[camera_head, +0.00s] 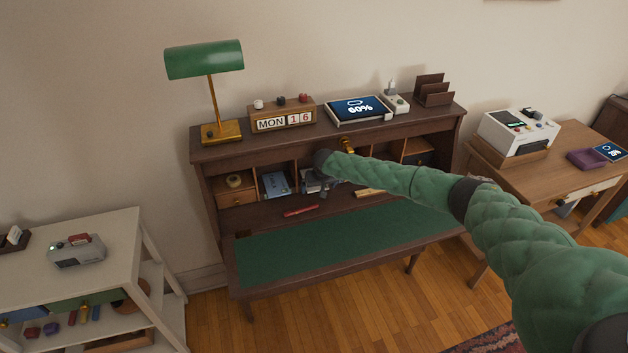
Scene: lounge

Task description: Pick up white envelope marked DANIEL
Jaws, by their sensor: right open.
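My right arm reaches in from the lower right to the brown writing desk (208,205). My right gripper (322,187) is open at the front of the desk's middle pigeonholes, small and partly hidden by its own wrist and arm. Pale and grey items show around it, but I cannot tell whether one is an envelope. No marking DANIEL can be read anywhere. A blue booklet-like item (275,184) stands in the pigeonhole to the left of the gripper. My left gripper is not in view.
A red pen-like item (300,211) lies below the pigeonholes, above the clear green writing surface (300,245). The desk top holds a green lamp (205,60), a calendar (283,118), a tablet (357,109) and a brown letter rack (433,92). A side table with a printer (517,132) stands right.

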